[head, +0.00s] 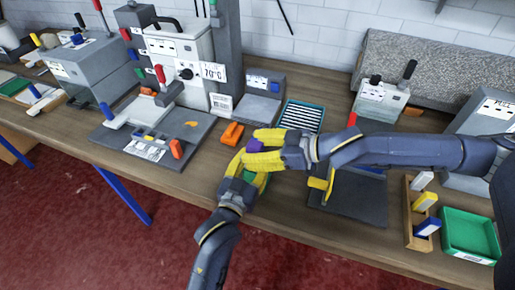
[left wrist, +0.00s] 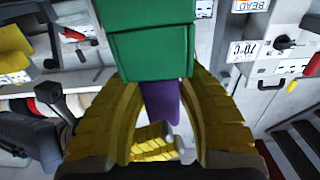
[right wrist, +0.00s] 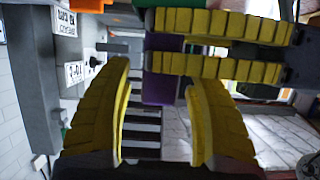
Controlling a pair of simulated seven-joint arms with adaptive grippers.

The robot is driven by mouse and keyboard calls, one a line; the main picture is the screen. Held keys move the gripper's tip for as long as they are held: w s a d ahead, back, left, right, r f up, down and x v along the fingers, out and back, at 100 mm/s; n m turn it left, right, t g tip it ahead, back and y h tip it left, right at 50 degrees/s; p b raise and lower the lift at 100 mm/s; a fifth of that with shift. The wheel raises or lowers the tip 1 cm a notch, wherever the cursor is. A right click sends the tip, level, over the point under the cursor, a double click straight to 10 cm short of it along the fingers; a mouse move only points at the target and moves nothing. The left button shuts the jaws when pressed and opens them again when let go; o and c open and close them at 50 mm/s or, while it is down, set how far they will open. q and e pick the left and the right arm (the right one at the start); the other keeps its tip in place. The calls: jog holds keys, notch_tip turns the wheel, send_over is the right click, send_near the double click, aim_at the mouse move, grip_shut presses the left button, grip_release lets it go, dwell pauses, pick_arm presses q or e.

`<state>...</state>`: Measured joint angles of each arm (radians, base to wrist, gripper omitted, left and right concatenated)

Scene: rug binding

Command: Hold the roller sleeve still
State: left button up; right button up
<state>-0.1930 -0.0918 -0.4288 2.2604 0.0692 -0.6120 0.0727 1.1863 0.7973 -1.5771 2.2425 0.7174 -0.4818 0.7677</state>
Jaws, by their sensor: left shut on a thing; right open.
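A piece with a green block (left wrist: 150,50) and a purple part (left wrist: 160,102), which I take for the roller sleeve, is between my grippers. In the head view its purple part (head: 255,146) shows above the bench, with green (head: 260,182) below. My left gripper (head: 246,168), coming from the bottom, is shut on this piece. My right gripper (head: 256,149), coming from the right, is open around the purple part, with gaps beside it in the right wrist view (right wrist: 160,92). The left fingers cross that view and hide part of the piece.
A blue-framed slatted tray (head: 302,115) lies behind the grippers. An orange clamp (head: 232,134) is at their left. A grey machine (head: 185,65) stands back left. A dark plate (head: 355,200), a wooden rack (head: 412,215) and a green bin (head: 470,235) are to the right.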

aim_at(255, 144)
jog(key=shift+c, duration=0.4)
grip_shut()
jog(key=shift+a+r, duration=0.1)
jog(key=shift+r, duration=1.7)
dwell(1.1)
jog(key=shift+c, duration=2.2)
grip_release()
jog(key=o, duration=0.4)
jog(key=shift+f, duration=0.1)
jog(key=shift+o, duration=0.2)
jog(key=shift+f, duration=0.1)
